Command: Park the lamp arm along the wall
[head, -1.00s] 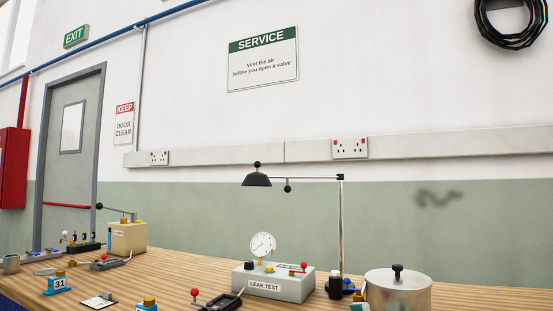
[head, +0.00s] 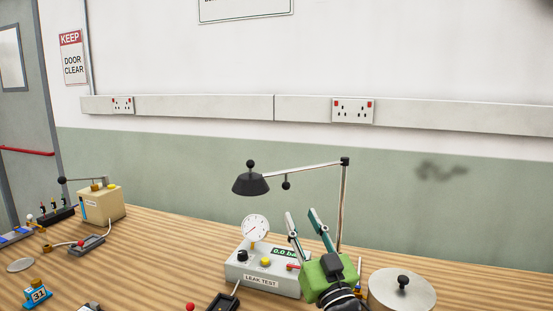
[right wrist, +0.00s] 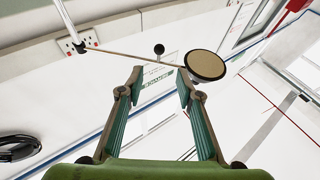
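The lamp has a black shade (head: 251,184) at the left end of a thin horizontal lamp arm (head: 310,168). The arm meets an upright post (head: 342,205) behind the bench items. A small black knob (head: 286,185) hangs below the arm near the shade. My right gripper (head: 302,214) is open and empty, pointing up, below the lamp arm and apart from it. In the right wrist view, the knob (right wrist: 159,49) appears beyond and between the open fingertips (right wrist: 158,78), with the round shade (right wrist: 205,65) beside them. My left gripper is out of view.
The leak test box (head: 262,280) with its gauge (head: 255,228) stands just left of my right gripper. A lidded metal pot (head: 402,290) stands to its right. The wall (head: 200,165) behind has socket trunking (head: 220,107). Space around the lamp arm looks clear.

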